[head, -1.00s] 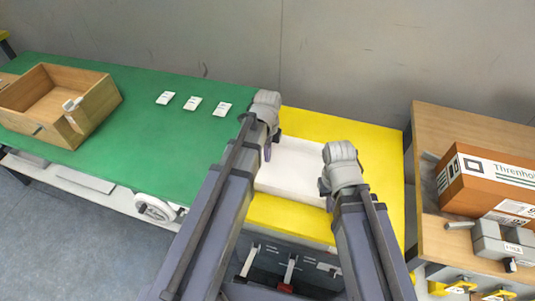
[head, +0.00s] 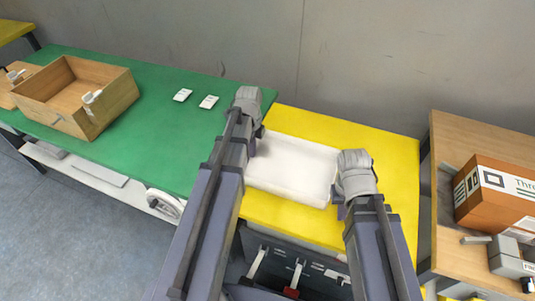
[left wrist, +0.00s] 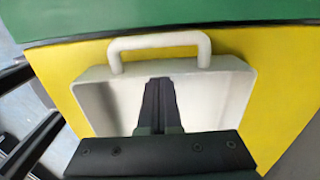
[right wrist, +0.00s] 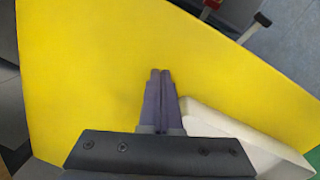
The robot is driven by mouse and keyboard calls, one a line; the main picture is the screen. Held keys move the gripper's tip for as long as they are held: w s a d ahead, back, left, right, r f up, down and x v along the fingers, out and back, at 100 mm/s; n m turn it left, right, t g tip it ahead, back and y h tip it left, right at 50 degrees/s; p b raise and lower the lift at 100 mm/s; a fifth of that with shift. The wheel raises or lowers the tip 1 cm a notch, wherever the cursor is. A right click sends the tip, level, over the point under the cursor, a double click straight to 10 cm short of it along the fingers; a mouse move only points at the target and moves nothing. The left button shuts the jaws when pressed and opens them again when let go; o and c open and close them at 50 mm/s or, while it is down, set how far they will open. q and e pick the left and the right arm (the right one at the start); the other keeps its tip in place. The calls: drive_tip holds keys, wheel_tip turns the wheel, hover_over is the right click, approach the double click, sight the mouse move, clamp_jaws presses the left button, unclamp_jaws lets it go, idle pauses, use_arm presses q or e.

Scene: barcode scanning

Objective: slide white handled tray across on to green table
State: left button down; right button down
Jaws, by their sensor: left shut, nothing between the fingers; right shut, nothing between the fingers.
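The white tray (head: 292,168) lies on the yellow table (head: 375,150), close to its edge with the green table (head: 150,125). Its handle (left wrist: 160,40) points toward the green table in the left wrist view; my left arm hides it in the head view. My left gripper (left wrist: 160,82) is shut and empty, over the tray's inside near the handle. My right gripper (right wrist: 161,75) is shut and empty beside the tray's opposite side, over bare yellow surface. The tray's side (right wrist: 245,140) shows next to it in the right wrist view. I cannot tell whether either gripper touches the tray.
A wooden table (head: 450,150) at right holds a brown carton (head: 492,200) and a grey device (head: 508,255). The green table's middle is clear.

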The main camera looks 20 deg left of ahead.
use_arm(q)
drive_tip(key=a, duration=2.9)
drive_tip(key=w+a, duration=0.1)
drive_tip(key=a, duration=1.4)
